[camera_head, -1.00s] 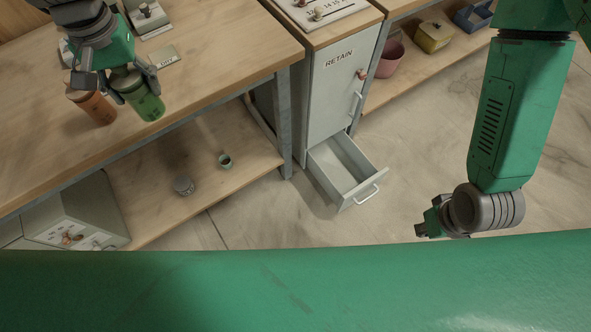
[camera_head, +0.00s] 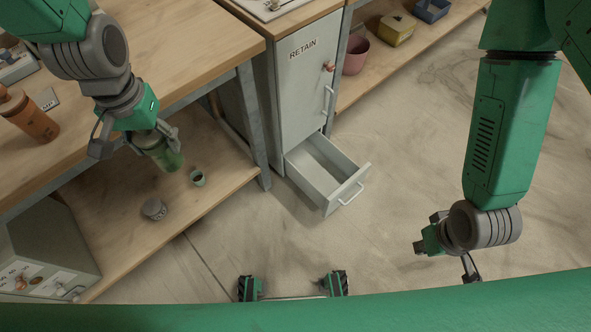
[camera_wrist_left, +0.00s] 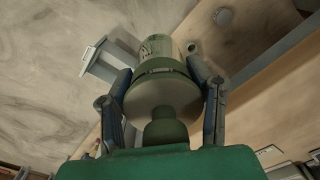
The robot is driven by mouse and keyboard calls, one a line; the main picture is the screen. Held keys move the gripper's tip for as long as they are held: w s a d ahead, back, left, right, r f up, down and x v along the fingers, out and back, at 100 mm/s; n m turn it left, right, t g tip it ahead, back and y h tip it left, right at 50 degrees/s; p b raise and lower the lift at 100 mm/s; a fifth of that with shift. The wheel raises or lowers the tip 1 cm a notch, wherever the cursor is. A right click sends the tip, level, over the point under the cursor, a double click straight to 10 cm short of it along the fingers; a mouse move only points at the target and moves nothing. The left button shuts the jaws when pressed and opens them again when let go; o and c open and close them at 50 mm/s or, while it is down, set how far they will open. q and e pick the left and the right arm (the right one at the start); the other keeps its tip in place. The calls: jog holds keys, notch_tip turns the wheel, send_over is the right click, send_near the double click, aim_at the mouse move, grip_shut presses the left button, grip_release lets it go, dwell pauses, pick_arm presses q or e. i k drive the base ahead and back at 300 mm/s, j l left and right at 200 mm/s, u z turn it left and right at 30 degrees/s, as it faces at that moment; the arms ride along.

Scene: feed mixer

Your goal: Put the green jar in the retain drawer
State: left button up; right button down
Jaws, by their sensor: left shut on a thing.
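My left gripper (camera_head: 140,143) is shut on the green jar (camera_head: 161,152) and holds it in the air in front of the workbench edge, above the lower shelf. In the left wrist view the jar (camera_wrist_left: 162,92) sits between the two fingers. The retain drawer (camera_head: 327,172) is pulled open low on the grey cabinet labelled RETAIN, to the right of the jar. The visible part of its inside looks empty. It also shows in the left wrist view (camera_wrist_left: 97,62).
An orange jar (camera_head: 30,117) stands on the workbench (camera_head: 175,45). A small green cup (camera_head: 197,177) and a grey round item (camera_head: 154,209) are on the lower shelf (camera_head: 120,222). The bench leg (camera_head: 254,125) stands between jar and drawer. Floor before the drawer is clear.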

aim_at(313, 183)
jog(key=i+l+z, duration=0.2)
jog(key=z, duration=0.3)
jog(key=i+l+z, duration=0.1)
jog(key=i+z, duration=0.2)
jog(key=z, duration=0.15)
jog(key=i, duration=0.35)
